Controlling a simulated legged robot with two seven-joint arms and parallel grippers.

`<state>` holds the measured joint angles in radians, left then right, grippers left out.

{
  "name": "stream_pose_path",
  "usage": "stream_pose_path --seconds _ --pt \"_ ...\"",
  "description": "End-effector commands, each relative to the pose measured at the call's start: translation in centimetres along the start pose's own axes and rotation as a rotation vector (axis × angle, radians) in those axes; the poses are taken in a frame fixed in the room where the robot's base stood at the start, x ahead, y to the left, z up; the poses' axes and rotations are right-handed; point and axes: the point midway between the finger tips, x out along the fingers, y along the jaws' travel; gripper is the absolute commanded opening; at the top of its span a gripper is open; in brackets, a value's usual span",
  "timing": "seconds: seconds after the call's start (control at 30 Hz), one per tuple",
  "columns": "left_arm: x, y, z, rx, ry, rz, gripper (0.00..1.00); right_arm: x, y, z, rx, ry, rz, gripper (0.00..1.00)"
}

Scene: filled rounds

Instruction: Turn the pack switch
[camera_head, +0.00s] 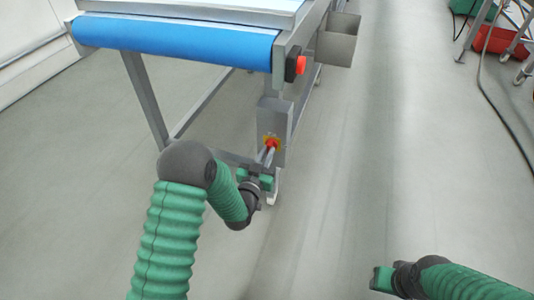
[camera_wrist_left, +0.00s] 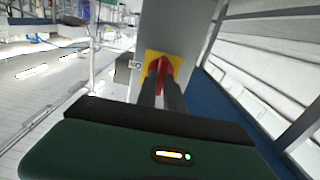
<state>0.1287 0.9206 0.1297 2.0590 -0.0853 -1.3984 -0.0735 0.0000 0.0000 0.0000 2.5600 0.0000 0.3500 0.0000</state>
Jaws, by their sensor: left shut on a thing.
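The pack switch (camera_head: 271,143) is a red rotary knob on a yellow plate, on a grey box (camera_head: 274,118) fixed to the conveyor's leg. My left gripper (camera_head: 268,152) reaches up to it from below, its fingers shut on the red knob. In the left wrist view the two dark fingers (camera_wrist_left: 161,88) close on the red knob (camera_wrist_left: 160,70), with the yellow plate (camera_wrist_left: 178,62) showing around it. The fingers hide part of the knob. My right gripper (camera_head: 382,279) is low at the right, away from the switch; its jaw gap is not clear.
The conveyor (camera_head: 180,42) with a blue belt end stands above and left of the switch. A red button (camera_head: 300,65) sits on the conveyor's side, near a grey metal bin (camera_head: 338,40). A red crate (camera_head: 495,40) is at the upper right. The floor between is clear.

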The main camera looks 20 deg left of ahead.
Motion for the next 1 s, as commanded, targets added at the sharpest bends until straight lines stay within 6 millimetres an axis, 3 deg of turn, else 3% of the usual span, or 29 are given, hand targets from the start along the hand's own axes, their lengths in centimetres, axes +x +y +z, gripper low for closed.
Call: stream_pose_path --seconds 0.03,0.07,0.23,0.6,0.77,1.0 --pt "-0.1 0.1 0.2 -0.003 -0.006 0.001 0.0 0.0 0.0 0.0 0.0 0.0 0.0 0.36" --pt "-0.1 0.1 0.2 -0.003 -0.006 0.001 0.13 0.0 0.0 0.0 0.0 0.0 0.0 0.36" --pt "-0.1 0.1 0.2 -0.001 -0.004 0.001 0.34 0.0 0.0 0.0 0.0 0.0 0.0 0.36" --pt "-0.7 0.0 -0.1 0.0 -0.003 0.0 0.34 -0.5 0.0 -0.1 0.0 0.0 0.0 0.36" --pt "-4.1 0.0 -0.2 -0.001 -0.009 0.0 0.34 -2.1 0.0 -0.5 0.0 0.0 0.0 0.36" --pt "-11.3 0.0 -0.1 -0.002 -0.011 0.001 0.34 -4.3 0.0 -1.0 0.0 0.0 0.0 0.36"
